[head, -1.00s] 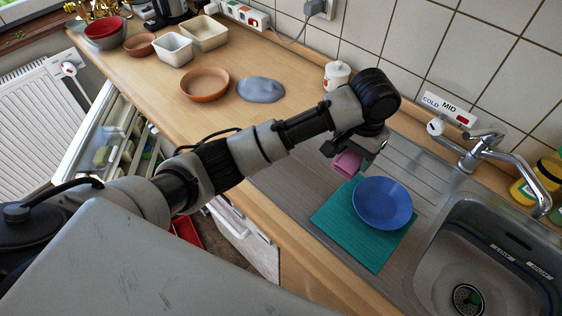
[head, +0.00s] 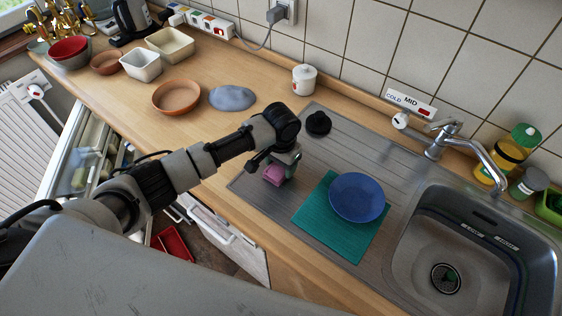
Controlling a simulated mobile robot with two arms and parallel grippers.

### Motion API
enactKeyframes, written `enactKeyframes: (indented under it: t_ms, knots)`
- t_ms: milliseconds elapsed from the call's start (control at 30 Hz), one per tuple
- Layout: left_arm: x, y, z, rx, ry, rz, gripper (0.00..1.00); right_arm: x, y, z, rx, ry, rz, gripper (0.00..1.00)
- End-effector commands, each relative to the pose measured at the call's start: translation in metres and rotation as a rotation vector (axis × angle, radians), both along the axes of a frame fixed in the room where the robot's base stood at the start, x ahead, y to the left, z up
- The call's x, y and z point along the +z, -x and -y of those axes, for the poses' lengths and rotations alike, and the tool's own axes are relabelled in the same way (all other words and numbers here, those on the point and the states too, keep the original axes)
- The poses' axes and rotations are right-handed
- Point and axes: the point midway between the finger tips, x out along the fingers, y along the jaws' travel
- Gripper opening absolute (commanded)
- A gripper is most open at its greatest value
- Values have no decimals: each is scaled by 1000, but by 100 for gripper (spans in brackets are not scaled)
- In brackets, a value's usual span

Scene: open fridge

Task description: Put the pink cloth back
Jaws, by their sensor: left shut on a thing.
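My left gripper (head: 279,174) is shut on the pink cloth (head: 272,176), which shows as a small bunched piece at the fingers. It holds the cloth over the left end of the grey metal draining board (head: 340,151), left of the teal mat (head: 318,223). The gripper hides part of the cloth, and I cannot tell whether the cloth touches the board. My right gripper is not in view.
A blue plate (head: 357,197) lies on the teal mat, beside the sink (head: 425,245). A black round object (head: 318,123) sits behind the gripper. A white jar (head: 303,80), a grey-blue cloth-like patch (head: 232,98) and a terracotta dish (head: 176,97) stand on the counter. The open fridge (head: 72,140) is at left.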

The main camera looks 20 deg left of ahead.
Motion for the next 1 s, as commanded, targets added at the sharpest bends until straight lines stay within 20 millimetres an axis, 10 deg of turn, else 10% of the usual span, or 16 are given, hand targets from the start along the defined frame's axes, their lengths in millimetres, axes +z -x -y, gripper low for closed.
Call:
enactKeyframes:
  t_ms: [367, 400, 567, 1000]
  knots:
    - [-5, 0, 1, 0, 1, 1, 39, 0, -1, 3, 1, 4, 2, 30]
    - [-6, 0, 1, 0, 1, 1, 59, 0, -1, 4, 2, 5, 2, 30]
    - [-5, 0, 1, 0, 1, 1, 83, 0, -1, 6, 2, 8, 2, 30]
    - [10, -1, 1, 1, 3, 3, 83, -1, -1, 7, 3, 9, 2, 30]
